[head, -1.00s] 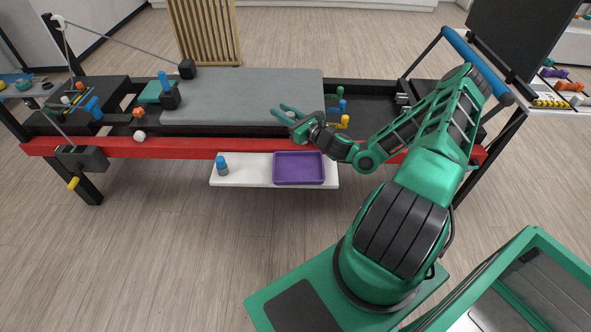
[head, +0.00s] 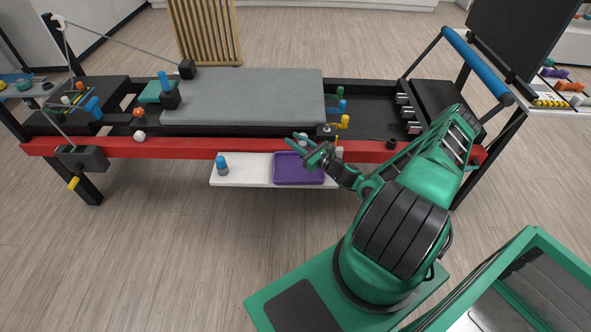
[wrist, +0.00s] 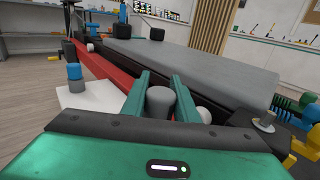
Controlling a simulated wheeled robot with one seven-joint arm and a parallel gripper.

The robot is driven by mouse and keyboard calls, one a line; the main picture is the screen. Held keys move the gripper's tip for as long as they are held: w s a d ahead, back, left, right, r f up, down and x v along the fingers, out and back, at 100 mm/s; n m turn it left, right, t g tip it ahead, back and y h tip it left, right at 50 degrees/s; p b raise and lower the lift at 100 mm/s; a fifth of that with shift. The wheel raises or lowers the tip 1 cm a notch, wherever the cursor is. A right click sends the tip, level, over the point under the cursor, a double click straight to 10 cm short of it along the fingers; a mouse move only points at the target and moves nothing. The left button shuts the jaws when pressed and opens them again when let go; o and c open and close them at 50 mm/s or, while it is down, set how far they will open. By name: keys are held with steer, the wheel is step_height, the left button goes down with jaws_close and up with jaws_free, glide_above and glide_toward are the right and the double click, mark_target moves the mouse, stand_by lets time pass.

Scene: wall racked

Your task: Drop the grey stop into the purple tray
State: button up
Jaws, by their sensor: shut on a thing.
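The grey stop (wrist: 160,103) is a short grey cylinder between the two green fingers of my gripper (wrist: 160,98) in the wrist view. My gripper is shut on it. In the head view my gripper (head: 297,143) is over the red front rail, close to the back edge of the purple tray, and the stop cannot be made out clearly there. The purple tray (head: 299,181) is shallow and looks empty where it shows. It sits on a white shelf (head: 245,181) in front of the rail. The tray is hidden in the wrist view.
A blue-topped grey peg (head: 222,165) stands on the shelf left of the tray; it also shows in the wrist view (wrist: 75,78). The red rail (head: 180,148) runs behind the shelf. The grey carriage (head: 240,95) and yellow, blue and green pegs (head: 341,105) lie beyond. The floor in front is open.

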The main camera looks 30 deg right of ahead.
steer(key=shift+f, duration=0.3)
steer(key=o, duration=1.1)
steer(key=shift+o, duration=0.2)
steer(key=shift+s, duration=0.1)
steer(key=v, duration=1)
steer(key=shift+s, duration=0.25)
steer(key=shift+d, duration=0.15)
